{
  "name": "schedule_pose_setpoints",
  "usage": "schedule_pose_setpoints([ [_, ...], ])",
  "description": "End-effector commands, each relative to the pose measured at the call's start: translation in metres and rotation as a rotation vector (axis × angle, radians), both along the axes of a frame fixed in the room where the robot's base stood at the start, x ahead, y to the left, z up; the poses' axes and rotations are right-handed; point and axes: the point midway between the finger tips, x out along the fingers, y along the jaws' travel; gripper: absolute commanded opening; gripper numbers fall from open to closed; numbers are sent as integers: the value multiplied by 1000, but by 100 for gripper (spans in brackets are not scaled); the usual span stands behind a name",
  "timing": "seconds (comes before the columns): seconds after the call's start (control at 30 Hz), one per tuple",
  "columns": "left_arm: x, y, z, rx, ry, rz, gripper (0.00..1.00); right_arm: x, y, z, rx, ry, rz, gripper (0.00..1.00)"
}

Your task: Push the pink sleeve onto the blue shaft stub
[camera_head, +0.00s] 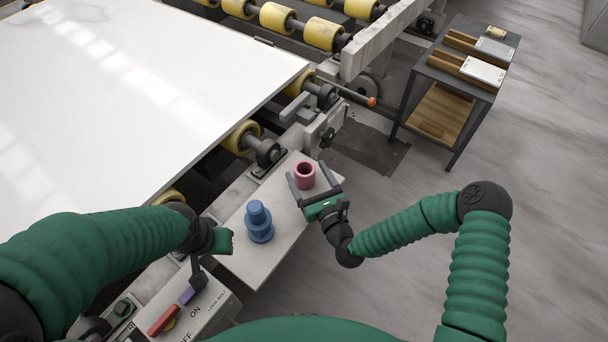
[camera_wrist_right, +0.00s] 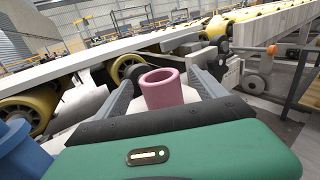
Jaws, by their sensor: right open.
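The pink sleeve (camera_head: 305,175) is a short hollow cylinder standing upright on a pale plate (camera_head: 287,225), its open bore facing up. My right gripper (camera_head: 306,169) is open, with one finger on each side of the sleeve. In the right wrist view the sleeve (camera_wrist_right: 163,90) stands between the two dark fingers, with gaps visible beside it. The blue shaft stub (camera_head: 258,222) is stepped, with a narrower top, and stands upright on the same plate, left of the sleeve. It shows partly at the left edge of the wrist view (camera_wrist_right: 22,152). My left gripper (camera_head: 224,240) is near the stub's left side; its fingers are not clear.
A large white slab (camera_head: 130,90) lies on yellow rollers (camera_head: 325,34) behind the plate. A dark cart (camera_head: 462,70) with trays stands at the upper right. Open floor lies to the right.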

Motion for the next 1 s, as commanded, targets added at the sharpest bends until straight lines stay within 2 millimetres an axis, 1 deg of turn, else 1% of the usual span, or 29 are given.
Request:
schedule_pose_setpoints([
  [0.2,0,0,-5,0,0,-1,36,34,18,1,-5,-3,3,81],
  [0.3,0,0,-6,0,0,-1,36,45,24,1,-5,-2,2,81],
  [0.5,0,0,-5,0,0,0,36,46,22,1,-3,0,1,81],
  [0.53,0,0,-5,0,0,0,36,46,22,1,-3,0,1,80],
  [1.0,0,0,-5,0,0,0,36,46,22,1,-4,0,1,18],
])
